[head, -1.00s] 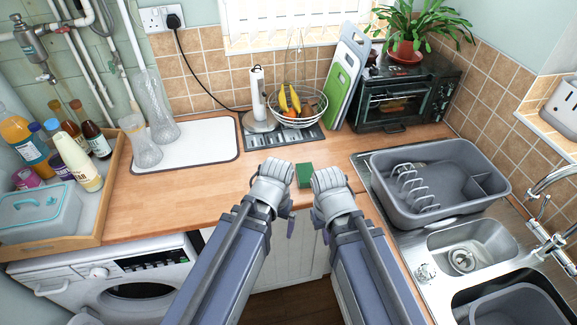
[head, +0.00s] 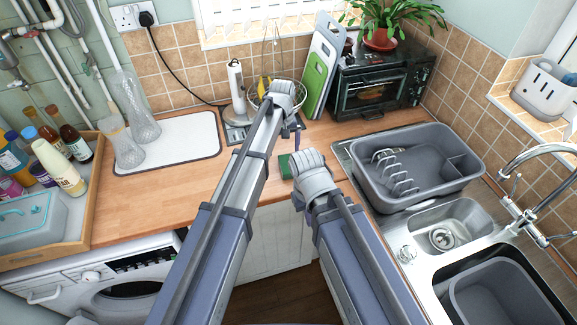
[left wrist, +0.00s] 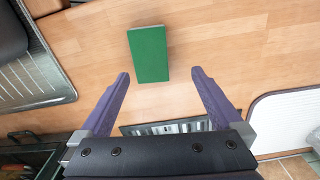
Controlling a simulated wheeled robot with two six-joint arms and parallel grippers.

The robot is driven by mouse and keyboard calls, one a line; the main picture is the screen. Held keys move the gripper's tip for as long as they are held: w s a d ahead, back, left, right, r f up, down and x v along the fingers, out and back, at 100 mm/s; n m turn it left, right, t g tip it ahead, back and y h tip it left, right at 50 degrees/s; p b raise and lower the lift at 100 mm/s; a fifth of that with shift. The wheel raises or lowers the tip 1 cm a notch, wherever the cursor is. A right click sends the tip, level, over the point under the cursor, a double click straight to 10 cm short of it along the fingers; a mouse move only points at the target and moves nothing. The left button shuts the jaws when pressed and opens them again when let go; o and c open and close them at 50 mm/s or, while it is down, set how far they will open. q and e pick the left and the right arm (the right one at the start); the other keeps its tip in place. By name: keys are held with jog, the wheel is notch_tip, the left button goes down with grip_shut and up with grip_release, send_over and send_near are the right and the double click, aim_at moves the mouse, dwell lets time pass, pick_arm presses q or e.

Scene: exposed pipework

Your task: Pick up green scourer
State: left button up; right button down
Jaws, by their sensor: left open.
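The green scourer (head: 285,165) lies flat on the wooden worktop near its front edge, partly hidden by my arms in the head view. It shows whole in the left wrist view (left wrist: 149,54), ahead of the fingertips. My left gripper (head: 297,138) is above the worktop behind the scourer, near the fruit basket. Its two purple fingers (left wrist: 160,76) are spread wide with nothing between them, and the scourer lies just beyond, roughly in line with the gap. My right gripper (head: 312,178) is just right of the scourer; its fingers are mostly hidden.
A wire fruit basket (head: 262,97) stands behind my left gripper. A grey dish tub (head: 425,195) and sink are on the right. Worktop left of the scourer is clear.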

aim_at(288, 162)
pick_arm(q)
jog(key=shift+w+d, duration=0.55)
jog(key=shift+d, duration=0.05)
jog(key=f+b, duration=0.8)
jog(key=shift+s+d, duration=0.2)
jog(key=shift+s, duration=0.1)
jog(key=shift+r, duration=0.1)
jog(key=c, duration=1.2)
jog(key=shift+r, duration=0.15)
jog(key=shift+c, duration=0.2)
notch_tip(288, 162, up, 10)
jog(key=p, duration=1)
